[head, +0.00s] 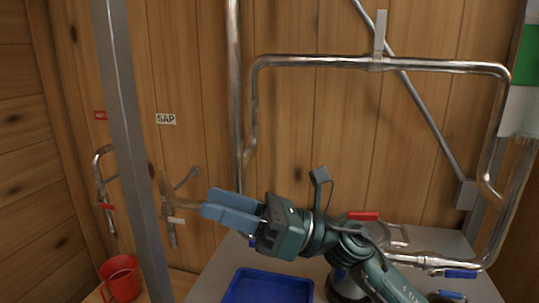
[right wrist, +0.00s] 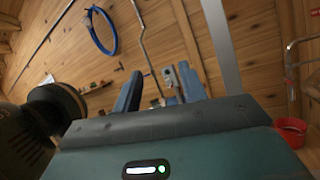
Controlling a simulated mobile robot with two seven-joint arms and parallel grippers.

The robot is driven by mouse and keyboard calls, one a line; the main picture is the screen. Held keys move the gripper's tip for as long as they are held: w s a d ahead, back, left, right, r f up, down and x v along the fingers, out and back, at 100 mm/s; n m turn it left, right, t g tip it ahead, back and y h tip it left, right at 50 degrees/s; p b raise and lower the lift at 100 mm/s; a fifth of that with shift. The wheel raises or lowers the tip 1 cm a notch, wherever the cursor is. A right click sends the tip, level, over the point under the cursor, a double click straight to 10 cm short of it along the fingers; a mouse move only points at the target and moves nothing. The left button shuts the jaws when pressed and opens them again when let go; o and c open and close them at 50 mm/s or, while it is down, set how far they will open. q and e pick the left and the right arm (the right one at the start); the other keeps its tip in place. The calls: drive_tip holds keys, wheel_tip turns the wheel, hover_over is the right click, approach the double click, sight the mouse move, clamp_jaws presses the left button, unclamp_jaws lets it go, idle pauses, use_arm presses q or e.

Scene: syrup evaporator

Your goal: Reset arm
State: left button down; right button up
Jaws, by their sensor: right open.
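My right arm (head: 350,245) reaches in from the lower right in the head view. Its gripper (head: 232,208) points left, in front of the wooden wall and above the metal table. The two blue fingers are apart and hold nothing. In the right wrist view the fingers (right wrist: 160,90) also stand apart with an empty gap between them. My left gripper is not in view.
A blue tray (head: 232,298) lies on the metal table (head: 208,284). Metal pipes (head: 330,62) run along the wall, with a red-handled valve (head: 363,216) behind the arm. A grey post (head: 124,120) stands left of the gripper.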

drive_tip(key=w+d+f+m+t+h, duration=0.1)
drive_tip(key=d+f+m+t+h, duration=0.45)
drive_tip(key=m, duration=0.55)
drive_tip(key=w+d+f+m+t+h, duration=0.25)
drive_tip(key=f+m+t, duration=0.5)
drive_tip(key=m, duration=0.45)
drive_tip(key=w+d+f+m+t+h, duration=0.1)
drive_tip(key=d+f+m+t+h, duration=0.3)
drive_tip(key=f+m+t, duration=0.5)
drive_tip(key=s+d+f+m+g+h, duration=0.3)
drive_tip(key=s+f+m, duration=0.5)
drive_tip(key=f, duration=0.4)
drive_tip(key=s+d+f+m+g+h, duration=0.4)
drive_tip(key=s+d+f+m+g, duration=0.2)
drive_tip(key=f, duration=0.6)
drive_tip(key=s+m+g, duration=0.2)
drive_tip(key=s+m, duration=0.1)
drive_tip(key=s, duration=0.1)
drive_tip(key=shift+d, duration=0.15)
drive_tip(key=shift+s, duration=0.1)
